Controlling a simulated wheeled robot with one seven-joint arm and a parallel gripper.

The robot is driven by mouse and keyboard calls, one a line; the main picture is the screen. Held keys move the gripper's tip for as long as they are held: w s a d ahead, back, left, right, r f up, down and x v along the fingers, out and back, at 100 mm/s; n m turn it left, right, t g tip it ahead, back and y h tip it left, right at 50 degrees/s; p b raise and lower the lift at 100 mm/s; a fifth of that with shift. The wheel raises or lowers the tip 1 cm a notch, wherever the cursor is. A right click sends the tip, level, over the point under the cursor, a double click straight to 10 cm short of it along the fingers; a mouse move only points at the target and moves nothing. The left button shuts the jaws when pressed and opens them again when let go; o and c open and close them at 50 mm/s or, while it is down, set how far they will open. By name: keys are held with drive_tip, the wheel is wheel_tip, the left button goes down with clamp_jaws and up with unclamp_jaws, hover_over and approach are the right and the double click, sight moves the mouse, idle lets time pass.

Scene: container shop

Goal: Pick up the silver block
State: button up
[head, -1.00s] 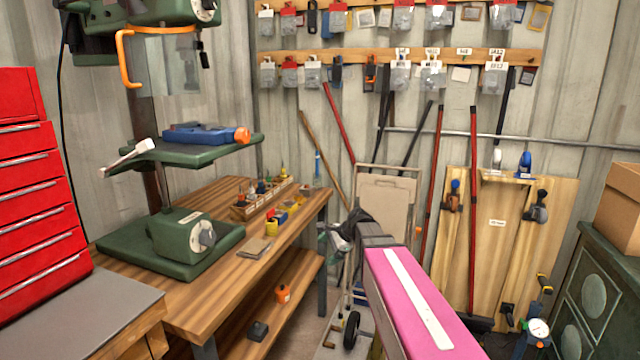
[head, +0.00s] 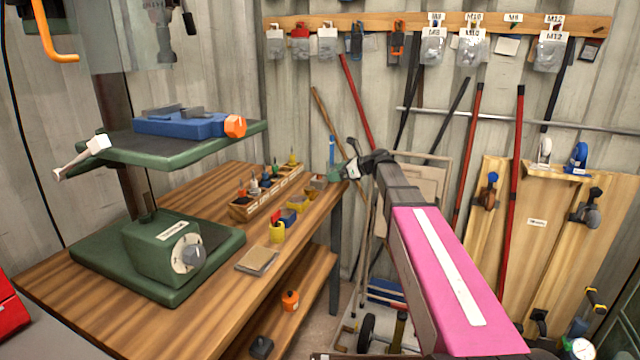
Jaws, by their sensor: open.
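A small greyish block (head: 318,181), which may be the silver block, lies at the far right corner of the wooden workbench (head: 150,325). It is small in the picture, so its metal finish is hard to make out. My gripper (head: 340,174) is open at the end of my pink-and-grey arm, just right of that block and near the bench's far end. The fingertips are small and partly blend with the background. I cannot tell whether they touch the block.
A green drill press (head: 160,260) stands at left. Long-handled tools lean on the back wall.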

sight(320, 176)
drive_tip(key=shift+w+x, duration=0.15)
drive_tip(key=shift+x, duration=1.55)
drive_tip(key=shift+w+x, duration=0.2)
drive_tip(key=shift+x, duration=1.5)
drive_tip(key=shift+d, duration=0.1)
drive_tip(key=c, duration=1.2)
